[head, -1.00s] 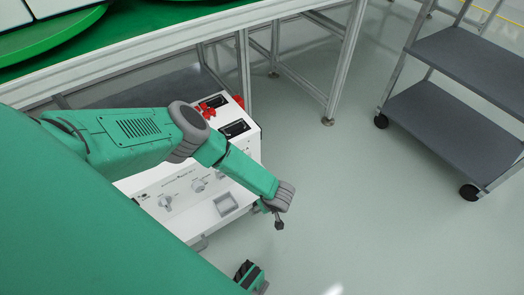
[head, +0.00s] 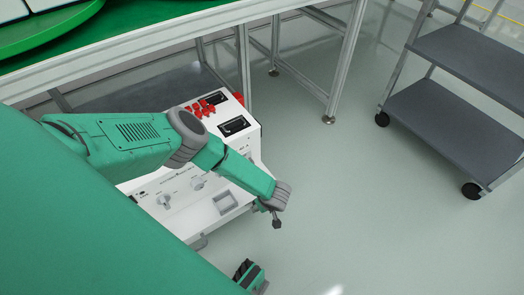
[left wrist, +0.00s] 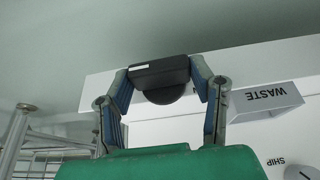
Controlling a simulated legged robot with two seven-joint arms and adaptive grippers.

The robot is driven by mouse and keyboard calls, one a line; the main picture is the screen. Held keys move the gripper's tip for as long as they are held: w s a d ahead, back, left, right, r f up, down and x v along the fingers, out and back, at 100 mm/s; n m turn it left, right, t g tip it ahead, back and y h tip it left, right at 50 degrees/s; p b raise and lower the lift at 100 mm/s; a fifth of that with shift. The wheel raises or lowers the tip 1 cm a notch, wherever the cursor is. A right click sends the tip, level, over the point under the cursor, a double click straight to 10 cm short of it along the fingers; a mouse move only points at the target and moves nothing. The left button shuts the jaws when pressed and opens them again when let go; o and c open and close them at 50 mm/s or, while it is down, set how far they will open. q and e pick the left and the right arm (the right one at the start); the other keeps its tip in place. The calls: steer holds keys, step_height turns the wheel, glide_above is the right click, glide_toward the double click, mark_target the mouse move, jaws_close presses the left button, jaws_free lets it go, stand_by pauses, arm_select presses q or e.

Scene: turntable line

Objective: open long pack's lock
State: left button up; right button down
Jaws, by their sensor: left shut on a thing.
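My left arm comes in from the left in the head view, and its gripper (head: 277,222) is low over the floor, by the right front corner of a white box. In the left wrist view, the two fingers of the left gripper (left wrist: 162,78) are shut on a black block (left wrist: 160,72) with a rounded underside and a small white strip on top. I cannot tell whether this block is a lock or a loose piece. No lock is clearly recognisable in the head view.
The white box (head: 225,203) carries knobs, dark displays and red parts (head: 200,104). The wrist view shows a tray marked WASTE (left wrist: 265,98). A white-edged table (head: 150,58) with a green top stands behind. A grey cart (head: 450,110) is at right. The floor between is clear.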

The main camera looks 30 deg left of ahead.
arm_select(q)
steer(key=shift+s+r+t+h+p, duration=0.1)
steer(key=shift+s+t+h+p, duration=0.1)
steer(key=shift+t+p, duration=0.3)
steer(key=shift+s+t+h+p, duration=0.1)
steer(key=shift+t+h+p, duration=0.1)
steer(key=shift+t+p, duration=0.3)
steer(key=shift+a+n+t+h, duration=0.1)
steer(key=shift+n+t+h, duration=0.25)
steer(key=shift+t, duration=0.55)
steer(key=shift+s+a+f+n+t+h, duration=0.1)
steer(key=shift+f+n+t+h, duration=0.1)
steer(key=shift+t, duration=0.25)
steer(key=shift+s+f+n+t+h, duration=0.1)
steer(key=shift+f+t, duration=0.05)
steer(key=shift+t, duration=0.3)
steer(key=t+b, duration=0.2)
steer(key=n+t+h+b, duration=0.1)
steer(key=t, duration=0.1)
steer(key=shift+s+f, duration=0.25)
steer(key=t, duration=0.3)
steer(key=shift+s+f+n+h, duration=0.1)
steer(key=shift+n+h, duration=0.25)
steer(key=shift+a+t, duration=0.1)
steer(key=shift+t, duration=0.4)
steer(key=shift+a+f+n+t, duration=0.1)
steer(key=shift+f+n+t, duration=0.1)
steer(key=shift+n+t, duration=0.35)
